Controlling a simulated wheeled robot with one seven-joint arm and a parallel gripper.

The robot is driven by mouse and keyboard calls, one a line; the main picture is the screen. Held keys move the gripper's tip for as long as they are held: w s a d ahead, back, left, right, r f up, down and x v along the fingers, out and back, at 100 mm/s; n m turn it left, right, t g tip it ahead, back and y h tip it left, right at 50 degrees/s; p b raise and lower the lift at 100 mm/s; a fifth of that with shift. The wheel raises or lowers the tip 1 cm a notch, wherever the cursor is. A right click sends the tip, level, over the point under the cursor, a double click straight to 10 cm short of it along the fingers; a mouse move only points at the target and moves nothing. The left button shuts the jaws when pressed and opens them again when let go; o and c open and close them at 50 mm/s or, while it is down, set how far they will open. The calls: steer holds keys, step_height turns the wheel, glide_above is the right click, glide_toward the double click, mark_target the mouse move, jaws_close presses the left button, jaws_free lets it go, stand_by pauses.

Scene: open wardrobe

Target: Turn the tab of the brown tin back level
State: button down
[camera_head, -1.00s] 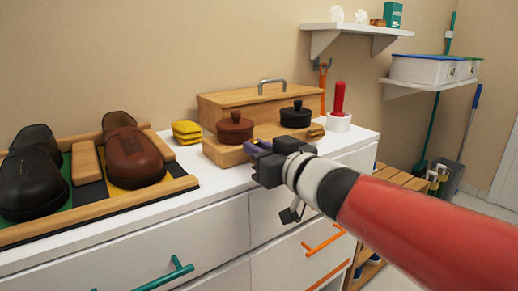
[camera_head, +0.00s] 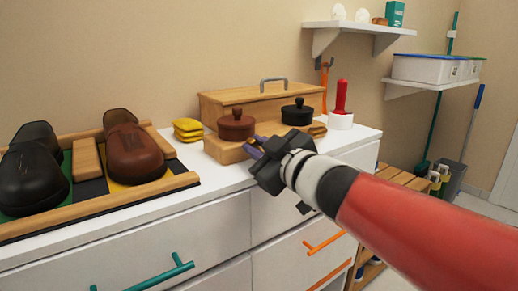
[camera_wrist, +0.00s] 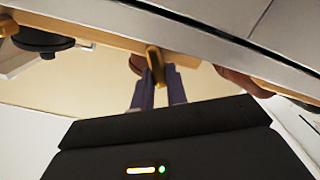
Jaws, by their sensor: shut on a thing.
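The brown tin (camera_head: 236,127) with its knobbed lid sits upright on the wooden stand (camera_head: 222,152) on the white dresser. In the wrist view only a bit of the brown tin (camera_wrist: 137,64) shows behind my fingers. A brass-coloured tab (camera_wrist: 154,60) stands out at the tin's side, between my purple fingertips. My gripper (camera_head: 254,147) is in front of the tin, rolled to a slant, and is shut on the tab. The fingers also show in the wrist view (camera_wrist: 160,78). The head view hides the tab behind the fingers, so its exact angle cannot be told there.
A black tin (camera_head: 297,113) stands right of the brown one. A wooden box (camera_head: 255,99) is behind. Yellow sponges (camera_head: 188,130) and a brown shoe (camera_head: 134,153) lie to the left. A red-handled tool in a white holder (camera_head: 340,122) stands at right.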

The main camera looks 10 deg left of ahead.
steer(key=n, duration=0.2)
steer(key=n+b, duration=0.1)
steer(key=n, duration=0.1)
steer(key=f+n+b, duration=0.1)
steer(key=n, duration=0.1)
steer(key=shift+s+a+n, duration=0.15)
steer(key=shift+n, duration=0.15)
steer(key=n+b, duration=0.1)
steer(key=n, duration=0.1)
steer(key=n+b, duration=0.1)
steer(key=n, duration=0.2)
steer(key=shift+s+a+f, duration=0.1)
steer(key=shift+f, duration=0.1)
steer(key=shift+n+b, duration=0.3)
steer(key=shift+n, duration=0.1)
steer(key=c, duration=1.4)
jaws_free()
steer(key=p+v, duration=0.1)
steer(key=v, duration=0.7)
steer(key=shift+r, duration=0.1)
